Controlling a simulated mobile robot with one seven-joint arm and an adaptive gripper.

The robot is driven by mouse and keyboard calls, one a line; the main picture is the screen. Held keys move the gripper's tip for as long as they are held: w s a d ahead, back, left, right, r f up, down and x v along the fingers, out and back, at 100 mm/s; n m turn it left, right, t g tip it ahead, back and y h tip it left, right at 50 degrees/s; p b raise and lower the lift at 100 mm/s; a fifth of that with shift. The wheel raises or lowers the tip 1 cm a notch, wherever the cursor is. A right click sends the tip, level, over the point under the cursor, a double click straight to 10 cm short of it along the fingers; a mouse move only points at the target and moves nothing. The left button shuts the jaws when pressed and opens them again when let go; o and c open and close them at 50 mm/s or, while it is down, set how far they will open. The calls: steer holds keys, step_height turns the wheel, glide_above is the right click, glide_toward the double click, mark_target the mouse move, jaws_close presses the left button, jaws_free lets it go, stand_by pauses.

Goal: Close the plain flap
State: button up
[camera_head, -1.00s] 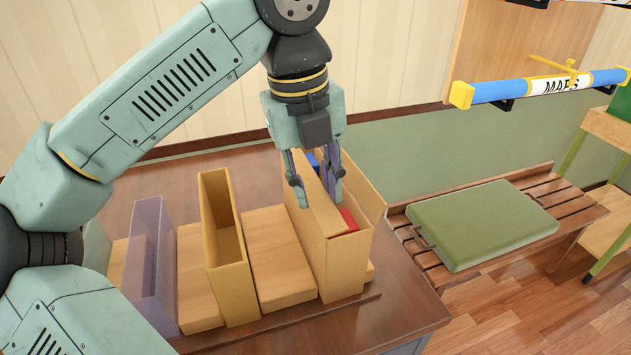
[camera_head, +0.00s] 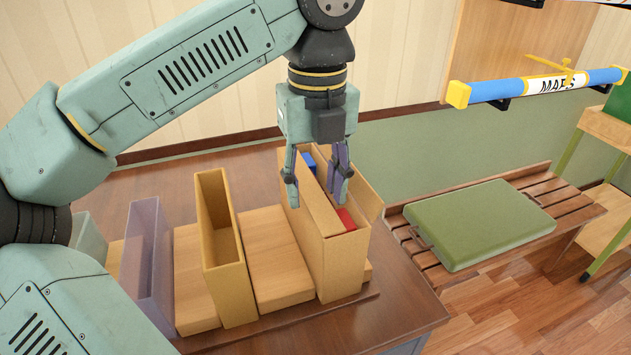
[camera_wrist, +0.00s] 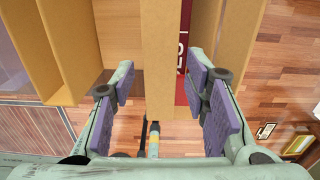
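A tan upright box (camera_head: 340,268) stands at the right end of the row on the table, with a red item (camera_head: 346,219) and a blue item (camera_head: 309,161) inside. Its left flap (camera_head: 322,208) lies partly over the opening; its right flap (camera_head: 362,188) leans outward. I see no marking on either flap, so I cannot tell which is the plain one. My gripper (camera_head: 317,190) is open and points down over the box. In the wrist view its fingers (camera_wrist: 160,85) are apart on either side of the left flap (camera_wrist: 160,40), with no clear contact.
A narrow open tan box (camera_head: 228,285), a translucent purple holder (camera_head: 148,265) and flat wooden blocks (camera_head: 272,260) stand to the left. A bench with a green cushion (camera_head: 480,225) is at the right. A blue map tube (camera_head: 500,90) hangs on the wall behind.

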mark_target(316, 198)
steer(key=shift+o, duration=0.4)
step_height(316, 198, up, 8)
steer(key=shift+f, duration=0.2)
stand_by(0.4)
